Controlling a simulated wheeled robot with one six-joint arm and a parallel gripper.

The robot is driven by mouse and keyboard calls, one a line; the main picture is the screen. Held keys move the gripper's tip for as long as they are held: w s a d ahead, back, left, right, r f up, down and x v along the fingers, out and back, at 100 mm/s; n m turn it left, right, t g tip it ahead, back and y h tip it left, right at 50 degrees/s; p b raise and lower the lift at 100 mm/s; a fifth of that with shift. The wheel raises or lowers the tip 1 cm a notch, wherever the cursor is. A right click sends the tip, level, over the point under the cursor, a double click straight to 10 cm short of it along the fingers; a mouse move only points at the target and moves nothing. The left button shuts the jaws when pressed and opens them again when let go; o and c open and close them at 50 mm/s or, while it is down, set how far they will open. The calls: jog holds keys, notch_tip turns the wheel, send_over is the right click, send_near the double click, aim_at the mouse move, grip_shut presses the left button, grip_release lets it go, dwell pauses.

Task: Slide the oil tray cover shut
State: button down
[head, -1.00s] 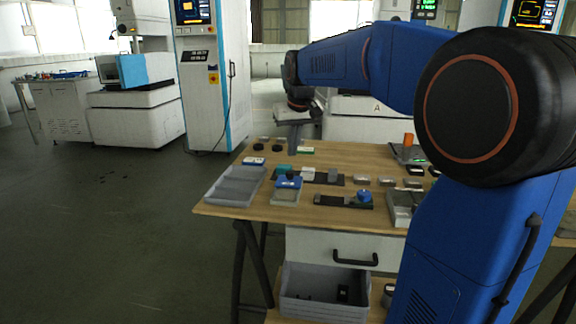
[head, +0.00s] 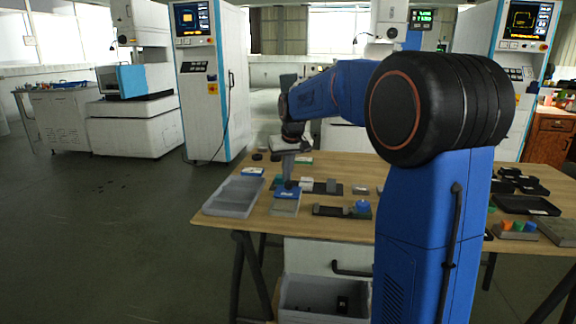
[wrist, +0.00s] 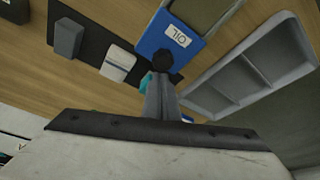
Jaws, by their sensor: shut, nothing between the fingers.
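The oil tray cover (head: 287,194) is a blue plate with a white label. In the wrist view the cover (wrist: 158,36) reads OIL and carries a black knob (wrist: 167,62) near its edge. The cover lies over the rear part of a small grey tray (head: 285,209), whose front part shows open. My gripper (head: 289,184) points down at the cover's rear. In the wrist view my gripper (wrist: 164,84) is shut and empty, with its tips right by the knob. I cannot tell whether they touch it.
A grey compartment tray (head: 228,208) stands close left of the oil tray. A teal item (wrist: 146,80) lies beside my fingertips. A dark strip with blocks (wrist: 92,45) lies nearby. A dark fixture with a blue knob (head: 340,211) sits to the right on the wooden table.

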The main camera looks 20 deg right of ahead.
aim_at(281, 195)
jog(key=shift+w+f, duration=0.15)
jog(key=shift+f, duration=0.35)
jog(key=s+a, duration=0.1)
jog(key=s, duration=0.1)
jog(key=s+a, duration=0.1)
jog(key=s, duration=0.1)
jog(key=s+a, duration=0.1)
jog(key=a, duration=0.1)
jog(key=shift+s, duration=0.4)
jog(key=shift+s+a+f, duration=0.15)
jog(key=shift+s, duration=0.25)
